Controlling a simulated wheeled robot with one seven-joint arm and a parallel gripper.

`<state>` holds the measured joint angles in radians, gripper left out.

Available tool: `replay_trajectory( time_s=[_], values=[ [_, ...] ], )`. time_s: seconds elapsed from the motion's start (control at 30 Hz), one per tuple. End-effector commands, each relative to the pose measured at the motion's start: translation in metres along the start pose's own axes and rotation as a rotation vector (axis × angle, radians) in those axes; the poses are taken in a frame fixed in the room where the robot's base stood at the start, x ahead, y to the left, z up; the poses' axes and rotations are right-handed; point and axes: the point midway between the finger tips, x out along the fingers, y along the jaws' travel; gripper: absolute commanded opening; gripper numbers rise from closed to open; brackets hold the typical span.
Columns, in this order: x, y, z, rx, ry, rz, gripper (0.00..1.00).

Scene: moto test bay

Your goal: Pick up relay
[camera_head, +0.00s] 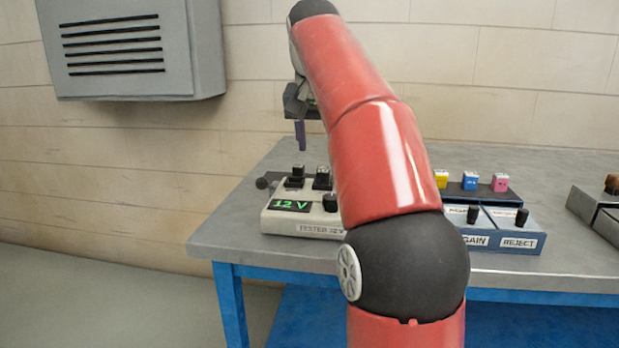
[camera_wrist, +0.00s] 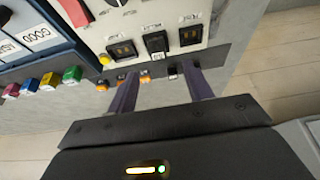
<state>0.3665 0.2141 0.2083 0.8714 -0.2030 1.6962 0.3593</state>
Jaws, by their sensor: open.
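No single part is clearly marked as the relay. Small coloured blocks, likely relays, stand in a row on the rack: a yellow one (camera_head: 441,179), a blue one (camera_head: 470,181) and a pink one (camera_head: 500,183). The wrist view also shows a green block (camera_wrist: 71,75). The cream tester (camera_head: 305,222) reads 12 V and bears black blocks or sockets (camera_head: 322,178) on top. My gripper (camera_wrist: 161,68) is open and empty, its purple fingers pointing down above the tester's back edge. In the head view my gripper (camera_head: 301,148) is above the tester, apart from it.
A dark strip with small orange pieces (camera_wrist: 146,76) runs along the tester's back edge. Another grey unit (camera_head: 600,212) is at the far right. Bare grey tabletop (camera_head: 235,215) lies left.

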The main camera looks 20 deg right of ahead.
Motion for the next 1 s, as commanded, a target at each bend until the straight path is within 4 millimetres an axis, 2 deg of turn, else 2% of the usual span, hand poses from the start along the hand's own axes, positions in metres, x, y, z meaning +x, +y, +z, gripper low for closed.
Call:
replay_trajectory(
  time_s=[0.27, 0.6, 0.87, 0.9, 1.0],
  values=[
    [0.026, 0.001, 0.000, 0.002, -0.001, 0.001, 0.51],
    [0.071, 0.004, -0.001, 0.004, 0.000, 0.001, 0.51],
    [0.074, 0.004, -0.001, 0.004, 0.002, -0.001, 0.51],
    [0.074, 0.004, -0.001, 0.004, 0.001, -0.001, 0.50],
    [0.074, 0.004, -0.001, 0.004, 0.001, 0.000, 0.36]
  ],
)
